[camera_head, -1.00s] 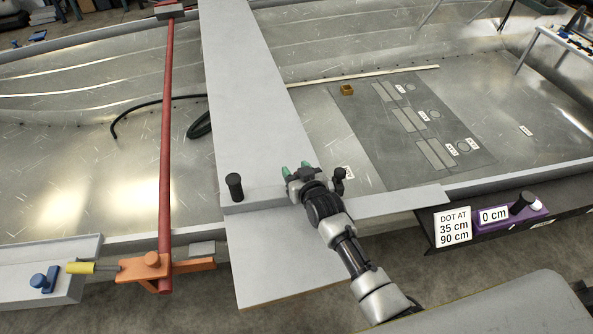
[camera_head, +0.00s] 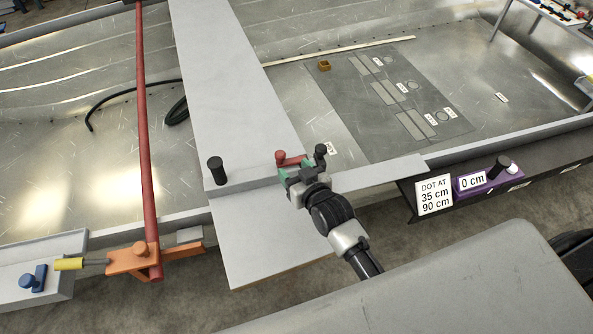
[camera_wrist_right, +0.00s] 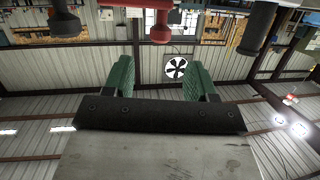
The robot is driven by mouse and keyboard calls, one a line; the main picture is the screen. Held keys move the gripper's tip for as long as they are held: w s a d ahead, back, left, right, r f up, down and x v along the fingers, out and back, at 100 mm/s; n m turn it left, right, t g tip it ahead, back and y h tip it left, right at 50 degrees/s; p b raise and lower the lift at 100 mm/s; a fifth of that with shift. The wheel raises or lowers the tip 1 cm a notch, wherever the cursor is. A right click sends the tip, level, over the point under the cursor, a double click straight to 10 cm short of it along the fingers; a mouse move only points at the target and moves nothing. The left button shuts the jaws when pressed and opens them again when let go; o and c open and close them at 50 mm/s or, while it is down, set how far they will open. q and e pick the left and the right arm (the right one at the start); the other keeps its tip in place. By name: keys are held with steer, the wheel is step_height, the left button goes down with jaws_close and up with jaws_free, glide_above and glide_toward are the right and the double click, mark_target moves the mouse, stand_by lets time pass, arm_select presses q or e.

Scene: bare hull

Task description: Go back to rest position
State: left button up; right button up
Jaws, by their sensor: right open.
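My right gripper (camera_head: 297,170) is open, its two green fingertips apart. In the camera_head view it is over the grey plank, just in front of a small red piece (camera_head: 290,158). In the right wrist view the fingers (camera_wrist_right: 160,80) have nothing between them. The red piece (camera_wrist_right: 160,24) shows beyond them, apart from the fingertips. A black knob (camera_head: 320,152) stands just right of the red piece, and another black knob (camera_head: 216,170) stands to the left. My left gripper is not in view.
The wide grey plank (camera_head: 225,70) crosses the metal hull. A red bar (camera_head: 143,110) with an orange clamp (camera_head: 133,260) lies at the left. A sign reading "DOT AT 35 cm 90 cm" (camera_head: 434,195) and a purple block (camera_head: 483,180) are at right.

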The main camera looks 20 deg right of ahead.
steer(key=shift+s+r, duration=0.1)
steer(key=shift+s, duration=0.25)
steer(key=shift+d, duration=0.1)
steer(key=s+d+r+g+h, duration=0.15)
steer(key=s+g, duration=0.25)
steer(key=s, duration=0.4)
steer(key=s+d+g, duration=0.2)
steer(key=s+g, duration=0.2)
steer(key=s, duration=0.5)
steer(key=s+d+g+h, duration=0.1)
steer(key=s+d+g, duration=0.15)
steer(key=s, duration=0.55)
step_height(320, 180, down, 27)
steer(key=s+a+g, duration=0.1)
steer(key=g, duration=0.1)
steer(key=s+d+f+g, duration=0.1)
steer(key=s+d+f, duration=0.2)
steer(key=s+f, duration=1.1)
steer(key=shift+s+f+n, duration=0.4)
steer(key=shift+s, duration=0.65)
